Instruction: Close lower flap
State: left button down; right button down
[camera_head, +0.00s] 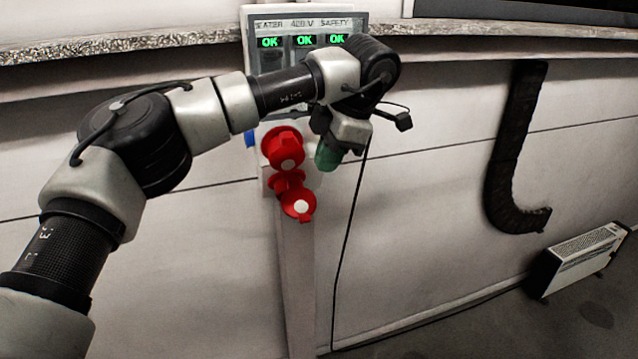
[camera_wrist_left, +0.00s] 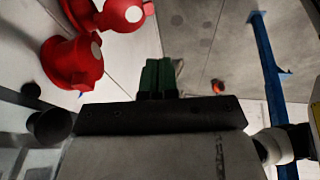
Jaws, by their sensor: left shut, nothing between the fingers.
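Red socket parts are mounted on a pale post. The upper red socket (camera_head: 283,147) has a round front with a pale disc. The lower red flap (camera_head: 298,204) hangs below it, tilted out, with a pale disc facing me. My left gripper (camera_head: 328,156) has green fingertips, is shut and empty, and is just right of the upper socket, apart from the lower flap. In the left wrist view the shut green fingers (camera_wrist_left: 158,78) point away, and red round parts (camera_wrist_left: 74,62) lie to their left. My right gripper is not in view.
A panel with several green OK displays (camera_head: 303,41) stands above the post (camera_head: 297,280). A black cable hangs right of the post. A black duct (camera_head: 512,150) and a white heater (camera_head: 578,260) are at the right. The wall between is clear.

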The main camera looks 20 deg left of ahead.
aim_at(303, 220)
pick_arm(q)
jog(key=p+x, duration=0.1)
jog(key=x, duration=0.3)
jog(key=p+x, duration=0.2)
jog(key=x, duration=0.2)
jog(key=w+p+x, duration=0.1)
jog(key=p+x, duration=0.1)
jog(key=x, duration=0.2)
jog(key=shift+w+d, duration=0.1)
jog(key=shift+w+f, duration=0.2)
jog(key=shift+f, duration=0.4)
